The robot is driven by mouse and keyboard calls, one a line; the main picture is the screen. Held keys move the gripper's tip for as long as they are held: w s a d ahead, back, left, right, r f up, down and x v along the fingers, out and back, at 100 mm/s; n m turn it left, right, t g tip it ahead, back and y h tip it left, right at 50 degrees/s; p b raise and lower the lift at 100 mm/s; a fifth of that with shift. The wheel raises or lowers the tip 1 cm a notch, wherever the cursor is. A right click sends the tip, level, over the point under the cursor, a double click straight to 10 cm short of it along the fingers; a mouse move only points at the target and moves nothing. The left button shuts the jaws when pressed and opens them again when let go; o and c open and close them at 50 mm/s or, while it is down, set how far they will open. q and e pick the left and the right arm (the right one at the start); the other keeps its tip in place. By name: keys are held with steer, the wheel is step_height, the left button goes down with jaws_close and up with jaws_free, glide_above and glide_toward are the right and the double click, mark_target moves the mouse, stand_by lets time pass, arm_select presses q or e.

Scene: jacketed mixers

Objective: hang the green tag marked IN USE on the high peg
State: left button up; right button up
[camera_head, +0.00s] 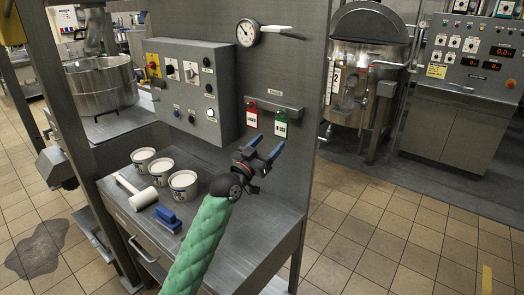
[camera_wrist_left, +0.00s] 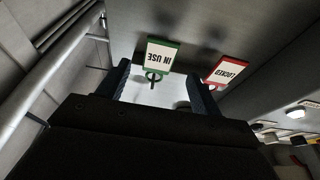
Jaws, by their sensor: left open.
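The green tag marked IN USE (camera_head: 281,124) hangs from a short rail (camera_head: 273,105) on the grey panel, right of a red tag (camera_head: 251,114). In the left wrist view the green tag (camera_wrist_left: 160,57) appears upside down, just beyond and between my fingertips, with a dark ring at its edge. The red tag there reads LOCKED (camera_wrist_left: 228,71). My left gripper (camera_head: 263,154) is open and empty, just below the tags; it also shows in the left wrist view (camera_wrist_left: 160,82). I cannot clearly make out the high peg; a small label (camera_head: 276,68) sits higher on the panel.
A control box (camera_head: 192,88) with knobs stands left of the tags, and a gauge (camera_head: 248,32) is above. Several white tubs (camera_head: 183,184), a white-headed mallet (camera_head: 143,196) and a blue-handled tool (camera_head: 167,217) lie on the bench (camera_head: 240,236). The bench's right part is clear.

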mark_target(281, 127)
arm_select(q)
steer(key=x, duration=0.5)
steer(key=shift+w+d+r, duration=0.15)
steer(key=shift+x, duration=1)
steer(key=c, duration=0.6)
steer(key=shift+c, duration=0.2)
steer(key=shift+r, duration=0.25)
steer(key=shift+r+p, duration=0.25)
steer(key=shift+p, duration=0.05)
